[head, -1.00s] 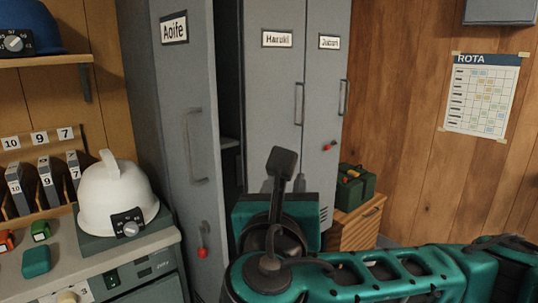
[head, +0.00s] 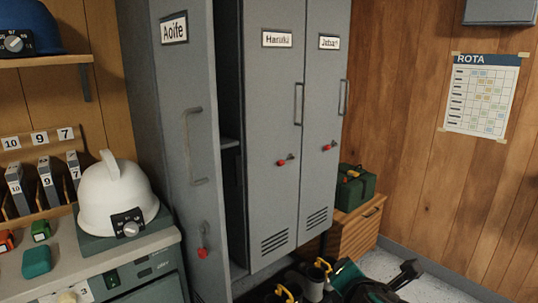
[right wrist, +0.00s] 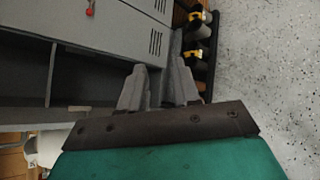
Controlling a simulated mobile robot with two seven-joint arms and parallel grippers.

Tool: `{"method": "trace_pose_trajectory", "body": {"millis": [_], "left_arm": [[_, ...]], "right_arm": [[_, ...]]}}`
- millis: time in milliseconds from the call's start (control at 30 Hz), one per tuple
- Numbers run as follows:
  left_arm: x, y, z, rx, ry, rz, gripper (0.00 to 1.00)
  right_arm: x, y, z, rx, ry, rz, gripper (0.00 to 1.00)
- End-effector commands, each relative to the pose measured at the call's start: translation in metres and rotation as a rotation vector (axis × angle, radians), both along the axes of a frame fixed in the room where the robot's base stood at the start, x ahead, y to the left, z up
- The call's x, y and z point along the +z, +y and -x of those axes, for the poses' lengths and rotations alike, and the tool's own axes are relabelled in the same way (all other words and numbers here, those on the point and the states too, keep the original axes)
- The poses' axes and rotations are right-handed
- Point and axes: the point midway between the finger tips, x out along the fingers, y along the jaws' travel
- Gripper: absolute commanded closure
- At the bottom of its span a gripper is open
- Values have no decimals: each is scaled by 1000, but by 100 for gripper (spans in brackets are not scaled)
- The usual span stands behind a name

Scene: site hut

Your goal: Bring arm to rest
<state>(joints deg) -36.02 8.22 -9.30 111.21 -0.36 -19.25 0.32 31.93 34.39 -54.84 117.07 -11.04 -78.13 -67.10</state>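My right arm (head: 350,278), teal and black, is low at the bottom edge of the head view, in front of the lockers. In the right wrist view my right gripper (right wrist: 156,90) has its two grey fingers apart with nothing between them. It points towards the lower lockers and the footwear beside them. My left gripper is in neither view now.
The grey locker door labelled Aoife (head: 180,90) stands open; lockers Haruki (head: 272,130) and a third (head: 326,110) are shut. Footwear (head: 322,268) with yellow parts stands low by the lockers. A green box (head: 356,186) sits on a wooden cabinet (head: 357,230). Speckled floor (right wrist: 270,70) is clear at right.

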Motion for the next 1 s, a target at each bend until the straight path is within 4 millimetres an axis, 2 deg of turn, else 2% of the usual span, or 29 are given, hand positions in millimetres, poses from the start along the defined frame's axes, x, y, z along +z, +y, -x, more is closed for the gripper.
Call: {"method": "trace_pose_trajectory", "body": {"millis": [33, 200, 367, 500, 700, 933, 1000], "left_arm": [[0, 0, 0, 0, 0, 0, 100], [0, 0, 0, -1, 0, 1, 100], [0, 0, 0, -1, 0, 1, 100], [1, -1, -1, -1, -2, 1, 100], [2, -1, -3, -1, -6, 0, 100], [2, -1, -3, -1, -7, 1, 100], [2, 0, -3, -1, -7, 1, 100]], "right_arm": [[-24, -2, 8, -24, 37, -106, 68], [-85, -13, 36, -136, 116, -480, 68], [-136, -33, 71, -288, 178, -808, 68], [-172, -58, 108, -444, 209, -1065, 68], [-202, -92, 156, -629, 217, -1325, 68], [-220, -128, 205, -796, 202, -1537, 68], [-220, -106, 201, -817, 191, -1606, 68]]}}
